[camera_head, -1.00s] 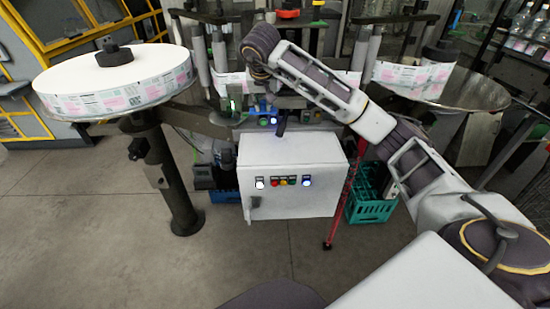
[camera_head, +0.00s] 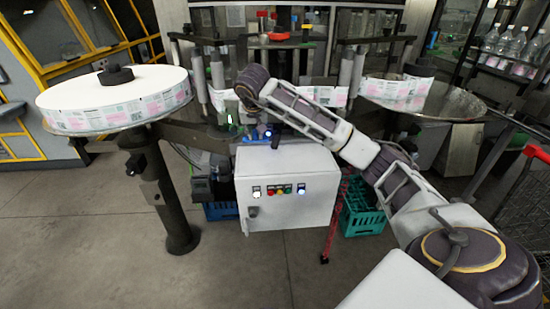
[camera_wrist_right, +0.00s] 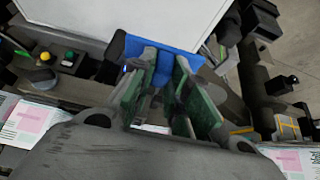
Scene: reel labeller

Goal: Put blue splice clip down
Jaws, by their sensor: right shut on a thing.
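The blue splice clip (camera_wrist_right: 166,74) is between the green-padded fingers of my right gripper (camera_wrist_right: 165,66) in the right wrist view. The gripper is shut on it. A wider flat blue part lies at the fingertips, along the edge of a white cabinet (camera_wrist_right: 120,14); I cannot tell whether it is part of the clip or touches the cabinet. In the head view, my right arm reaches left, its wrist above the back of the white cabinet (camera_head: 288,205). The fingers are hard to make out there. My left gripper is not in view.
A dark lever (camera_head: 277,132) stands on the cabinet's back edge. A large label reel (camera_head: 115,98) lies on a stand at left. A teal crate (camera_head: 362,215) is on the floor right of the cabinet.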

